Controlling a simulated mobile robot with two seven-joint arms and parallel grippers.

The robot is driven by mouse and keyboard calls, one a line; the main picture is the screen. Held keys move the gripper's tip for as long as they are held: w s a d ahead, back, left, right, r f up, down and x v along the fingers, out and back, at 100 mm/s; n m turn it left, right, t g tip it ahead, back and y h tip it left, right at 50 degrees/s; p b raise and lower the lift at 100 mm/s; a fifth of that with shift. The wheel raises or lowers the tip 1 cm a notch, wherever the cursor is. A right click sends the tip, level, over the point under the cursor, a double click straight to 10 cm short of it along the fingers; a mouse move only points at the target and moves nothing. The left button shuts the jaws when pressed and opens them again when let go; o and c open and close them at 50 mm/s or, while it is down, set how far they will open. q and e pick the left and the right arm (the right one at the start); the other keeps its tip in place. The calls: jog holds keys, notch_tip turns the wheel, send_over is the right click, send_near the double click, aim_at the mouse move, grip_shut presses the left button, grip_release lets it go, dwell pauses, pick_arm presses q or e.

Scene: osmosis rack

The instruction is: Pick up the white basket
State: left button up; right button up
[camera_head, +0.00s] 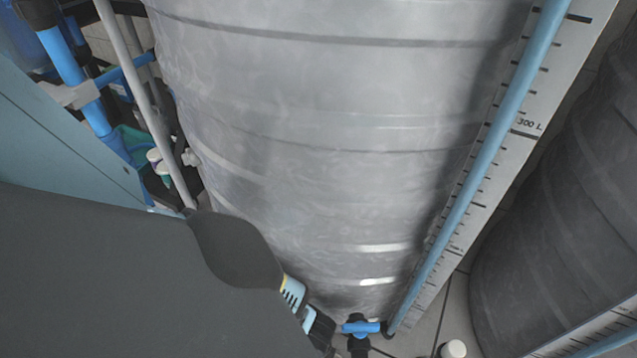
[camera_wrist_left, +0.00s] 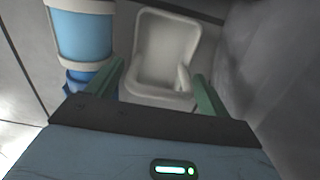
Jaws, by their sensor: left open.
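The white basket (camera_wrist_left: 165,40) shows in the left wrist view as an off-white open container with a raised back wall and a lower front edge. My left gripper (camera_wrist_left: 158,70) is open, with one green finger at each side of the basket in the picture. The basket's front part appears between the fingers. I cannot tell whether the fingers reach down beside it or touch it. The basket's base is partly hidden by the gripper body. I cannot make out the basket in the head view. My right gripper is in neither view.
A blue cylinder with white bands (camera_wrist_left: 84,35) stands left of the basket. A large grey tank (camera_head: 320,150) fills the head view's middle, with a scale and blue tube (camera_head: 470,190) along its right. A blue valve (camera_head: 360,327) sits at its foot. A second dark tank (camera_head: 570,220) stands right.

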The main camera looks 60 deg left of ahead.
pick_arm(q)
jog(key=shift+f, duration=0.5)
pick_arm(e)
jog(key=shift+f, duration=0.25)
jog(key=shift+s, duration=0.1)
pick_arm(q)
jog(key=c, duration=0.7)
jog(key=shift+c, duration=0.3)
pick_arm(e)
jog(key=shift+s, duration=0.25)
pick_arm(q)
jog(key=shift+r, duration=0.1)
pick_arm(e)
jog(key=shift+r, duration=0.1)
